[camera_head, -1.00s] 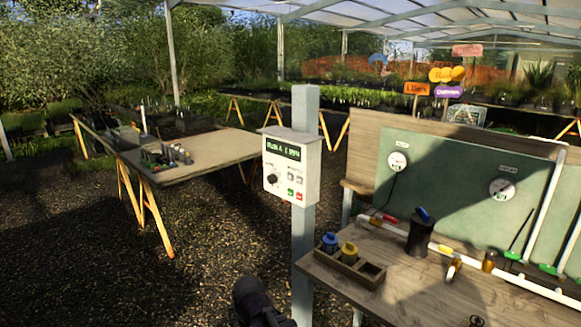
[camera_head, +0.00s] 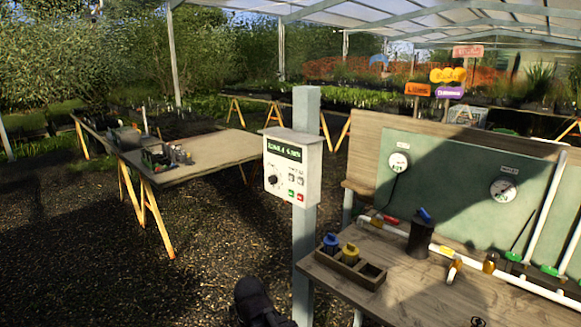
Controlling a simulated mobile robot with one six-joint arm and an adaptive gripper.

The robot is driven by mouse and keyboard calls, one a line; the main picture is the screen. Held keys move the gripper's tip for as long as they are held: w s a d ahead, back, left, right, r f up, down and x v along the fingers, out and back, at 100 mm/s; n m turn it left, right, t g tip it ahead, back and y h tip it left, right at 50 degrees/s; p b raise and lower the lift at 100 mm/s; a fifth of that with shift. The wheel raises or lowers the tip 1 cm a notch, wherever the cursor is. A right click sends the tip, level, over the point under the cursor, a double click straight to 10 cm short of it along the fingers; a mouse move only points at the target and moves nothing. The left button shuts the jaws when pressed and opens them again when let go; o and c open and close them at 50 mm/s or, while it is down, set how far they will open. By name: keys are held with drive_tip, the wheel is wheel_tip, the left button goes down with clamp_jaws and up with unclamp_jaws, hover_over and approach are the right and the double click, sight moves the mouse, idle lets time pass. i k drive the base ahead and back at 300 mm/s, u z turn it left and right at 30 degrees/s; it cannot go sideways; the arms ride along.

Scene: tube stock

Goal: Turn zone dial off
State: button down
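The zone dial (camera_head: 273,181) is a dark round knob at the lower left of a pale control box (camera_head: 306,178). The box is fixed to a grey post (camera_head: 304,255) and has a dark green display (camera_head: 285,150) with light text, too blurred to read surely. Small grey, green and red buttons sit right of the dial. The dial's setting is too small to tell. A dark rounded part of my arm shows at the bottom centre, below and left of the box and apart from it. My gripper's fingers do not show.
A wooden bench (camera_head: 420,290) with pipes, valves and a small wooden caddy (camera_head: 350,265) stands right of the post. A green panel with gauges (camera_head: 398,163) rises behind it. A trestle table (camera_head: 215,155) stands at the left. The gravel left of the post is clear.

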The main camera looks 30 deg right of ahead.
sight(272, 179)
drive_tip(key=z, duration=0.3)
drive_tip(key=i, duration=0.9)
drive_tip(key=u, duration=0.3)
